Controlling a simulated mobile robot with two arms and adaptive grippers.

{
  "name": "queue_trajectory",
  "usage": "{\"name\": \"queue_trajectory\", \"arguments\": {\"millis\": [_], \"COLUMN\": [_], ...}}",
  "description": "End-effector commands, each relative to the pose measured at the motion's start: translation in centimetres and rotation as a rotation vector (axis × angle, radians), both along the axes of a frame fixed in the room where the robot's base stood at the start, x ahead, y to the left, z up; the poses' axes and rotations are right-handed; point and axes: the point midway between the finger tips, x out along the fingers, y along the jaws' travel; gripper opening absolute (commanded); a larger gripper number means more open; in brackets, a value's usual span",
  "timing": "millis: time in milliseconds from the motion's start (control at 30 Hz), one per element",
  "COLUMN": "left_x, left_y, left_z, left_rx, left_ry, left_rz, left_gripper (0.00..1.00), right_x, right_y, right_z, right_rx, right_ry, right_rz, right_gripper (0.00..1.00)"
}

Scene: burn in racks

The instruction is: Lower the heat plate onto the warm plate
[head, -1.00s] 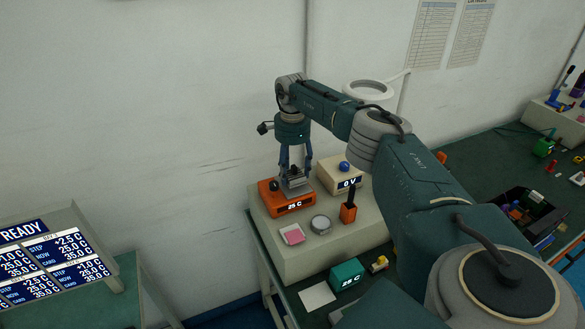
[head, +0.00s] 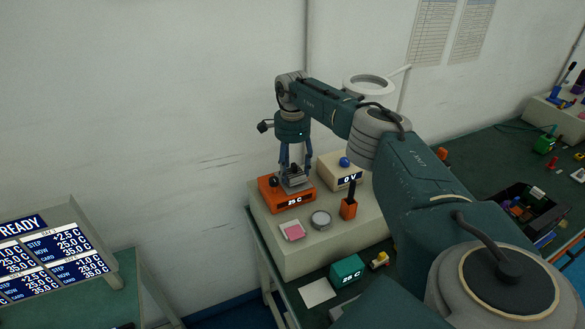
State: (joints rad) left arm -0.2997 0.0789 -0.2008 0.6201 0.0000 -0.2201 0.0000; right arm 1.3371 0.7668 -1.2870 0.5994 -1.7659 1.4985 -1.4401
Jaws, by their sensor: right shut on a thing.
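The orange unit with a "25 C" display, which seems to be the warm plate (head: 292,202), sits at the back left of the raised pale bench block. A grey metal piece with a dark top, seemingly the heat plate (head: 297,184), is at its top. My right gripper (head: 295,166) points straight down over it, shut on the grey piece. The piece looks level and very close to the orange unit's top. I cannot tell whether they touch. The fingertips are small and partly merge with the piece. My left gripper is not in view.
Near the orange unit are a cream box reading "0 V" (head: 341,172), a round grey disc (head: 320,219), a pink pad (head: 292,231) and an orange holder with a black handle (head: 349,208). A green "25 C" box (head: 347,270) stands lower in front. A wall rises behind.

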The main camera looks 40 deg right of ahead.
Motion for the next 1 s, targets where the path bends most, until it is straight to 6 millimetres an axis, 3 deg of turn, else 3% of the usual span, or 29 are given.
{"name": "queue_trajectory", "arguments": {"millis": [1000], "left_x": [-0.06], "left_y": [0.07], "left_z": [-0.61], "left_rx": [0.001], "left_ry": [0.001], "left_rz": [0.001], "left_gripper": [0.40], "right_x": [0.00], "right_y": [-0.01], "right_z": [-0.62], "right_rx": [0.000], "right_ry": [-0.001], "right_rz": [0.000], "right_gripper": [0.25]}}
